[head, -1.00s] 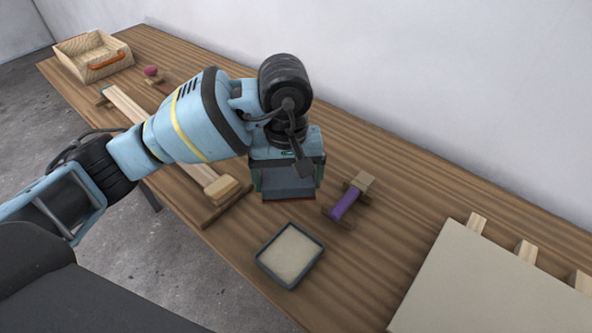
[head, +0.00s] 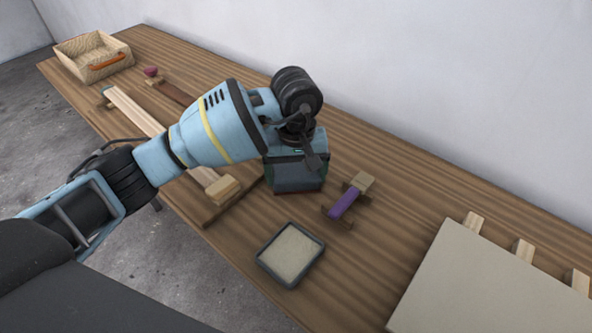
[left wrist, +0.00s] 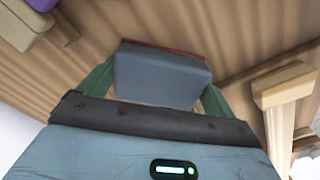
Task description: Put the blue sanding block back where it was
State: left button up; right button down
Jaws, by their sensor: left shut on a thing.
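The blue sanding block (left wrist: 163,78) shows grey-blue with a reddish-brown face in the left wrist view, between the green fingers of my left gripper (left wrist: 158,92). My left gripper (head: 297,177) is shut on it. In the head view the block (head: 300,184) is partly covered by the gripper and is low over the middle of the table; I cannot tell whether it touches the wood. My right gripper is not in view.
A grey-rimmed tray (head: 263,262) lies in front of the gripper. A purple-handled tool (head: 344,203) rests on a wooden support to its right. A long strip (head: 135,110) is at left, a wooden box (head: 72,65) at far left, a beige panel (head: 480,285) at right.

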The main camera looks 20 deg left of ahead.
aim_at(296, 172)
pick_arm(q)
jog(key=shift+f, duration=0.15)
jog(key=o, duration=0.6)
notch_tip(296, 172, up, 12)
jog(key=shift+r, duration=0.2)
dwell(0.4)
